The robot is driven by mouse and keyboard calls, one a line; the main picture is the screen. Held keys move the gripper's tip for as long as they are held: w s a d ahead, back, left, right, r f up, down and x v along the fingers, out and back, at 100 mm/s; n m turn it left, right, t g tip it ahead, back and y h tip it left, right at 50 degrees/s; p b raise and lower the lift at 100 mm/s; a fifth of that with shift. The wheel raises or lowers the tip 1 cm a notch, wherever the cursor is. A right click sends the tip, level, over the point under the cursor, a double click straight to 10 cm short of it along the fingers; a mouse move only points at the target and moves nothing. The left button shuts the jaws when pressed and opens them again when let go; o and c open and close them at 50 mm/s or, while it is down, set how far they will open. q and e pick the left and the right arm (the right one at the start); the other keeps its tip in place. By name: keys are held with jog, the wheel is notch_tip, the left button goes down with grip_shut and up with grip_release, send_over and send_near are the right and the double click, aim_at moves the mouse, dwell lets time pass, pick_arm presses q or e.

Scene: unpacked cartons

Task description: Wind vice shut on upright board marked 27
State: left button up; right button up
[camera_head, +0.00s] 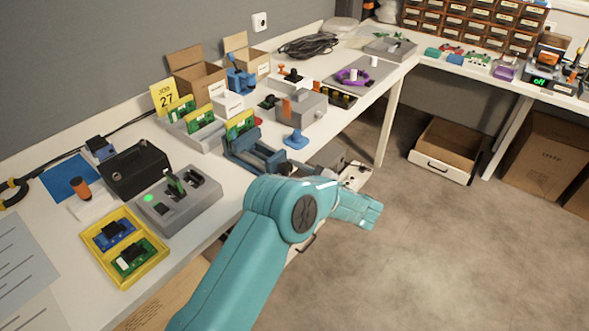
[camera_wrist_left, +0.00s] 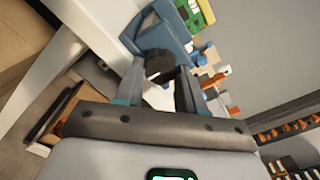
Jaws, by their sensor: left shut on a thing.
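The blue vice (camera_head: 246,150) stands at the bench's front edge; it also shows in the left wrist view (camera_wrist_left: 168,38). An upright green-and-yellow board (camera_head: 240,123) shows at the vice, its mark too small to read. In the left wrist view a green board (camera_wrist_left: 203,12) shows beyond the vice; whether the jaws touch it I cannot tell. My left gripper (camera_wrist_left: 160,72) is shut on the vice's dark round knob (camera_wrist_left: 159,62), one finger on each side. In the head view my teal arm partly hides the gripper and knob. My right gripper is not in view.
A yellow card reading JOB 27 (camera_head: 164,97) stands behind another green board (camera_head: 180,108). A grey fixture (camera_head: 180,200) and a yellow tray of boards (camera_head: 123,248) lie left of the vice. A blue knob-like piece (camera_head: 295,140) sits right of it. Open floor lies in front.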

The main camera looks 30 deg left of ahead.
pick_arm(q)
jog(key=m+p, duration=0.1)
jog(key=m, duration=0.3)
jog(key=m+p, duration=0.1)
jog(key=m, duration=0.2)
jog(key=shift+s+f+m+p, duration=0.1)
jog(key=shift+s+m+p, duration=0.05)
jog(key=shift+m+p, duration=0.15)
jog(key=m+p, duration=0.1)
jog(key=m, duration=0.2)
jog(key=shift+s+m+p, duration=0.1)
jog(key=shift+m+p, duration=0.35)
jog(key=shift+m, duration=1.25)
jog(key=shift+f, duration=0.1)
jog(key=o, duration=1)
jog(key=shift+o, duration=0.2)
jog(key=shift+d, duration=0.1)
